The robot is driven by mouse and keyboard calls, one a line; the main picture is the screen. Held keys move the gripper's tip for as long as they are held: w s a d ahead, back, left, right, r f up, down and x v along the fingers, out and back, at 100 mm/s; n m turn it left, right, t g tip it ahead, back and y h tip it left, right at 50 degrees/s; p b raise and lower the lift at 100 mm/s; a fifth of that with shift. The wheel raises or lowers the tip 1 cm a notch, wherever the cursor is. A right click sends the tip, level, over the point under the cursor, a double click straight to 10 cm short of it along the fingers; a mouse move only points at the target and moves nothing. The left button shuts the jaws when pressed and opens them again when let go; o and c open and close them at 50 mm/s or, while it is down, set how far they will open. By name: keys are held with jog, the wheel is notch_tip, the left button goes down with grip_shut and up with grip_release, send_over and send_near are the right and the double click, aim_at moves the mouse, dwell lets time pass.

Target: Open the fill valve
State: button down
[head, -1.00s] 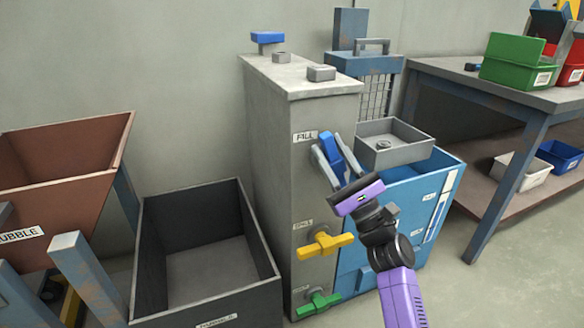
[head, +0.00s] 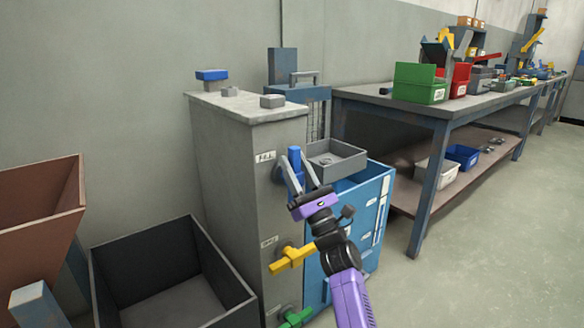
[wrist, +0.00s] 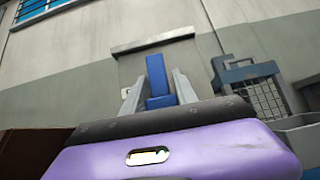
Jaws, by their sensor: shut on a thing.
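The fill valve's blue handle (head: 294,161) is on the grey cabinet (head: 228,180), beside the "FILL" label (head: 265,156). It looks close to upright in the head view. My gripper (head: 295,170) is shut on the handle, with one grey finger along each side. In the wrist view the blue handle (wrist: 156,78) stands between the two fingers, in line with them.
Below are a yellow valve handle (head: 290,257) and a green one (head: 296,316). A blue bin (head: 345,240) and a grey tray (head: 338,160) stand close right of my gripper. A dark open bin (head: 165,265) is at left. Floor (head: 480,240) is clear at right.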

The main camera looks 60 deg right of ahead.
aim_at(299, 176)
jog(key=shift+d+f, duration=0.1)
jog(key=shift+f, duration=0.05)
jog(key=c, duration=1.2)
grip_release()
jog(key=shift+c, duration=0.2)
jog(key=shift+p+v, duration=0.4)
jog(key=shift+v, duration=3.45)
jog(key=shift+s, duration=0.1)
